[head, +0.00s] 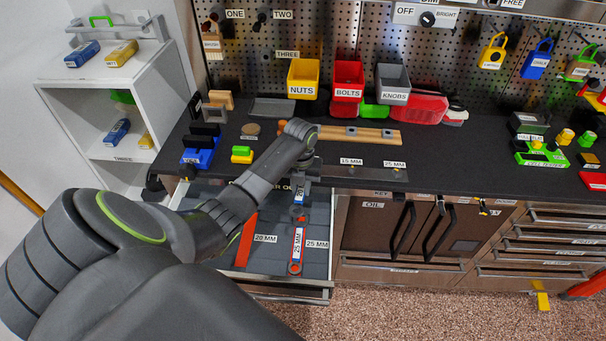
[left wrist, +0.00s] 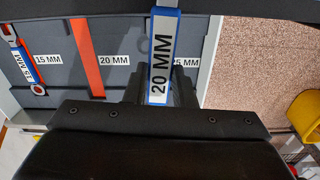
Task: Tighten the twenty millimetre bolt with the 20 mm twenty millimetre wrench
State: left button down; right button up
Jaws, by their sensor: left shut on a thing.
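The 20 mm wrench (left wrist: 160,60) has a blue handle with a white 20 MM label. My left gripper (left wrist: 160,92) is shut on it. In the head view, part of the wrench (head: 300,191) shows below my left gripper (head: 303,172), above the open drawer (head: 272,262). A bare red strip (head: 246,241) lies beside the drawer's 20 MM label. On the worktop, a dark steel bar (head: 365,173) carries 15 MM and 25 MM labels; its left part is hidden behind my arm. I cannot make out the twenty millimetre bolt. My right gripper is not in view.
The 25 mm wrench (head: 297,250) lies in the drawer on red. The 15 mm wrench (left wrist: 24,62) lies in the drawer at left in the wrist view. A wooden rail (head: 376,137) and bins stand behind the bar. Cabinet doors (head: 390,230) are right of the drawer.

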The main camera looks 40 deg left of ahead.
pick_arm(q)
jog(key=shift+a, duration=0.1)
jog(key=shift+s+a+m, duration=0.3)
jog(key=shift+a+m, duration=0.35)
jog(key=shift+m, duration=0.25)
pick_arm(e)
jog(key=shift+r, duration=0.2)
pick_arm(q)
jog(key=shift+a, duration=0.1)
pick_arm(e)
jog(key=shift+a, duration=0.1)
pick_arm(q)
jog(key=shift+s+a+m, duration=0.15)
jog(key=shift+a+m, duration=0.5)
jog(key=shift+m, duration=0.25)
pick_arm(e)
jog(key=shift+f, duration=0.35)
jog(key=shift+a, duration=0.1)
